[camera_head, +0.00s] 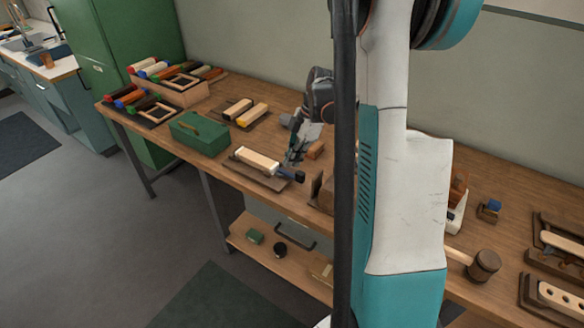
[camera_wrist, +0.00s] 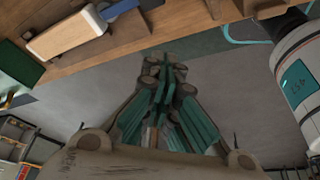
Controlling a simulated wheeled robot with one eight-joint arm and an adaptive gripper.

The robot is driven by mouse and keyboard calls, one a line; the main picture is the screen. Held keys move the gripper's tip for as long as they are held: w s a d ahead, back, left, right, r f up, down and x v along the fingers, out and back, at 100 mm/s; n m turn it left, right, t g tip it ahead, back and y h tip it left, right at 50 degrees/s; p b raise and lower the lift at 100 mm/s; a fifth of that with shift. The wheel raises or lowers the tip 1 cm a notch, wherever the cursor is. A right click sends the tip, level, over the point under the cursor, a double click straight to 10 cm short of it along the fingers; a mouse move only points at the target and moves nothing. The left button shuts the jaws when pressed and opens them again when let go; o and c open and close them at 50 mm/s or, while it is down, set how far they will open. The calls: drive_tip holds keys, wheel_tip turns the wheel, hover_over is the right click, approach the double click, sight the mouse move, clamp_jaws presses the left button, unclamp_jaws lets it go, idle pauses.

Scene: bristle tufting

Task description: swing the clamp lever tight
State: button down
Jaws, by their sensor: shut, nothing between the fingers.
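A pale wooden block (camera_head: 256,160) lies on a dark base board (camera_head: 250,178) near the bench's front edge. A dark lever-like part with a bluish end (camera_head: 291,175) sticks out at the block's right end; I take it for the clamp lever. The pale block also shows in the wrist view (camera_wrist: 72,34), with a blue part (camera_wrist: 118,9) at its end. My gripper (camera_head: 291,161) is shut and empty, pointing down close to the lever. Whether it touches the lever cannot be told. The shut fingers (camera_wrist: 164,65) also fill the middle of the wrist view.
A green box (camera_head: 199,133) stands left of the block. Brown blocks stand right of the lever, partly hidden by my arm. A mallet (camera_head: 484,265) and slotted trays lie at the right. Coloured rolls and frames sit at the bench's far left.

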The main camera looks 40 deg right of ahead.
drive_tip(key=shift+w+d+r, duration=0.1)
drive_tip(key=shift+d+r, duration=0.05)
drive_tip(key=shift+r, duration=0.3)
drive_tip(key=shift+w+d+r, duration=0.1)
drive_tip(key=shift+d+r, duration=0.05)
drive_tip(key=shift+r, duration=0.25)
